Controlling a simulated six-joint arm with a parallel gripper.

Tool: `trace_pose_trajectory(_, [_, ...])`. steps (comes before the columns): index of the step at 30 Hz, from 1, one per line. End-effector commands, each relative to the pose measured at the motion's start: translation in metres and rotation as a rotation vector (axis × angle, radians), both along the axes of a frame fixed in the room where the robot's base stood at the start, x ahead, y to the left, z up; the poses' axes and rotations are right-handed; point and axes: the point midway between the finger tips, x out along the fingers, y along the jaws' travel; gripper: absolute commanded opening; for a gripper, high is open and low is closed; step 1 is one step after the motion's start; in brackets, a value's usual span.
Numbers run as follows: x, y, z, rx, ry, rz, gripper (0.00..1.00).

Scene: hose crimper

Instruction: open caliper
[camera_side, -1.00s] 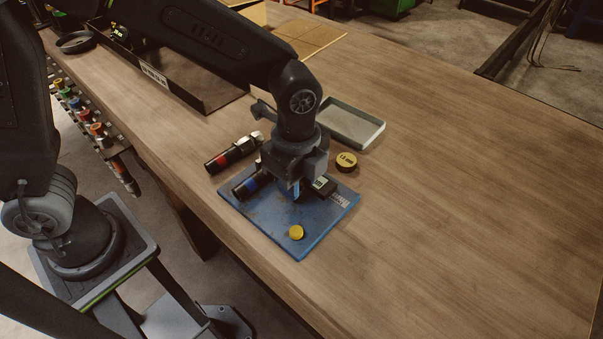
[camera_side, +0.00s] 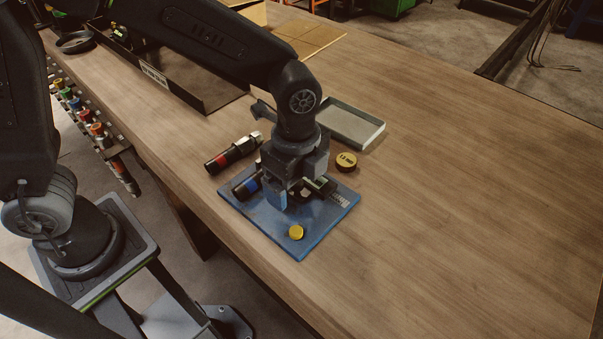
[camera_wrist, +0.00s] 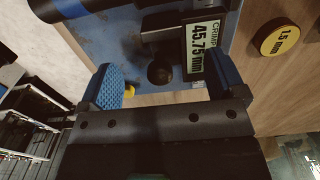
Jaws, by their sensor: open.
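The caliper (camera_wrist: 200,45) has a display reading 45.75 mm in the wrist view. It lies on the blue mat (camera_side: 309,238), and its display end (camera_side: 321,186) shows just right of my gripper (camera_side: 292,194) in the side view. My gripper (camera_wrist: 163,80) is open, with its blue-padded fingers spread apart. A dark round knob (camera_wrist: 160,73) shows between them in the wrist view, with nothing clamped. The display overlaps the right finger's side in that view. Much of the caliper is hidden by my gripper in the side view.
A blue-banded hose (camera_side: 247,186) lies on the mat's left part. A red-banded hose (camera_side: 228,156) lies behind it. A yellow cap (camera_side: 296,232) is on the mat's front, a yellow 1.5 mm disc (camera_side: 346,161) behind right. A grey tray (camera_side: 368,138) stands behind. The table's right is clear.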

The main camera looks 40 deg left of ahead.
Motion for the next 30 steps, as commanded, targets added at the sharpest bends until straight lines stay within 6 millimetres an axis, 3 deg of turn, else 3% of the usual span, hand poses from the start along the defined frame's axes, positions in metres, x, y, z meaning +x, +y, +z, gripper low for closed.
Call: trace_pose_trajectory(30, [0.0,0.0,0.062,-0.001,-0.002,0.0,0.89])
